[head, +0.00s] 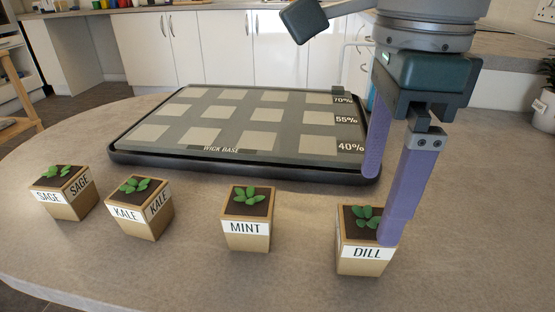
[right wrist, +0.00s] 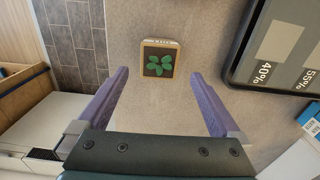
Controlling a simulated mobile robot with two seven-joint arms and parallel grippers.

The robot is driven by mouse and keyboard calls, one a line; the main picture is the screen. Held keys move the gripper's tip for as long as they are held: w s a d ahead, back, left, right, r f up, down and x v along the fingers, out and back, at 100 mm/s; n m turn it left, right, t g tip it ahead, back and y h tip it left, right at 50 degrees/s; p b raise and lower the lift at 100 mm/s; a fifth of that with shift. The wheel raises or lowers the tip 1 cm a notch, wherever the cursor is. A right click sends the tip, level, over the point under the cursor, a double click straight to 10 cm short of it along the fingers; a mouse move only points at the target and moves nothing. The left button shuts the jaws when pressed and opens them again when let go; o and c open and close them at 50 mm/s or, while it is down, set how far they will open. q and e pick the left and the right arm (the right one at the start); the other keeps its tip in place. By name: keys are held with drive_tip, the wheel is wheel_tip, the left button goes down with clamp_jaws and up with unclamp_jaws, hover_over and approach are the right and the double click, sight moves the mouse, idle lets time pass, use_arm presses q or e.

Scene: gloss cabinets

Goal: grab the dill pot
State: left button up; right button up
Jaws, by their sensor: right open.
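The dill pot (head: 365,262) is a small square tan pot with a white DILL label, dark soil and green leaves. It stands upright on the round table, rightmost in the row of pots. My right gripper (head: 384,205) is above it with purple fingers pointing down, and one finger covers part of the pot's right side in the head view. In the right wrist view the dill pot (right wrist: 158,75) shows ahead of the fingers, roughly between their lines. The right gripper (right wrist: 158,80) is open and empty. My left gripper is not in view.
The mint pot (head: 246,236), kale pot (head: 140,222) and sage pot (head: 64,205) stand to the left. Behind them lies a dark wick base tray (head: 235,170) with pale squares and percentage marks. The table (head: 190,265) between the pots is clear.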

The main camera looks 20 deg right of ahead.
sight(366, 222)
drive_tip(key=f, duration=0.4)
drive_tip(key=f+b, duration=0.1)
drive_tip(key=f, duration=0.2)
drive_tip(key=shift+a, duration=0.25)
drive_tip(key=shift+c, duration=0.4)
drive_tip(key=c, duration=1.4)
